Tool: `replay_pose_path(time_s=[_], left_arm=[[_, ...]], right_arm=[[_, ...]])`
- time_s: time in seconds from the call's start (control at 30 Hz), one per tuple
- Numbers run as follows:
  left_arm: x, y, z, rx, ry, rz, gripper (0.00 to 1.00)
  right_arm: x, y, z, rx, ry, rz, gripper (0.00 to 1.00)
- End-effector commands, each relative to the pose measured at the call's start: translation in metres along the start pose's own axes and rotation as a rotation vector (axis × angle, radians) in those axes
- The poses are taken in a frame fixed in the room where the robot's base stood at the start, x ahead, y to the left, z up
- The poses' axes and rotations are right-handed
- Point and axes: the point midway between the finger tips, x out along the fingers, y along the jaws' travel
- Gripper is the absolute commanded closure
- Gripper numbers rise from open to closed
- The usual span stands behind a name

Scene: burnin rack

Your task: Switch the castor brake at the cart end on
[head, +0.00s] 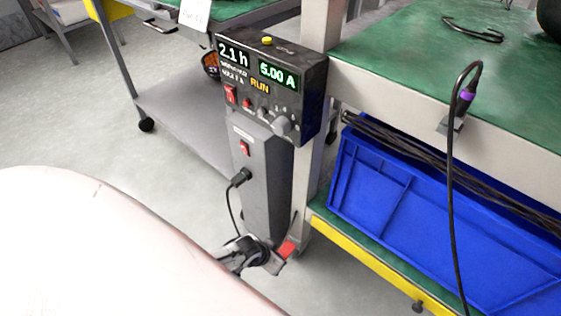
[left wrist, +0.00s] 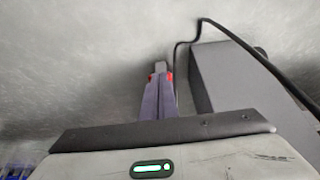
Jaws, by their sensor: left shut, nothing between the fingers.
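A small red pedal (head: 288,247), which looks like the castor brake, sits low at the foot of the pale post beside the yellow-edged lower shelf in the head view. My left gripper (head: 278,262) is low by the floor, its fingers shut and empty, reaching right up to the pedal. I cannot tell whether they touch. In the left wrist view the shut fingers (left wrist: 160,75) point ahead, with bits of red (left wrist: 150,77) on both sides of their tips. The castor wheel is hidden, and the pedal's tilt is unclear. My right gripper is not in view.
A grey power unit (head: 270,90) showing RUN stands on a grey column with a plugged cable (head: 232,205) hanging close to my left gripper. Right are a green bench top (head: 440,55), a blue crate (head: 400,220) and a hanging black cable (head: 450,200).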

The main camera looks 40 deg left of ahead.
Motion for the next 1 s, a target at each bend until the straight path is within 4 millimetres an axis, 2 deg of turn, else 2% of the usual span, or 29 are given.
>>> replay_pose_path(time_s=[0.33,0.47,0.63,0.77,1.0], left_arm=[[-0.001,0.000,-0.001,0.000,0.000,0.000,1.00],[-0.009,0.000,-0.003,0.000,0.000,0.000,1.00],[-0.031,0.000,-0.010,0.000,-0.001,0.000,1.00],[-0.051,0.000,-0.013,0.000,-0.003,0.001,1.00],[-0.104,0.000,0.001,0.001,-0.002,0.001,1.00]], right_arm=[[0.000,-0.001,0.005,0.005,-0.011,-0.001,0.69],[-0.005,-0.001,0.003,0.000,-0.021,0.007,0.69],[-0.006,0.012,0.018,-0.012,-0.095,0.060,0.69],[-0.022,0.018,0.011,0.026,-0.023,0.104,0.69],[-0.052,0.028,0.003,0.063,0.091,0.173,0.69]])
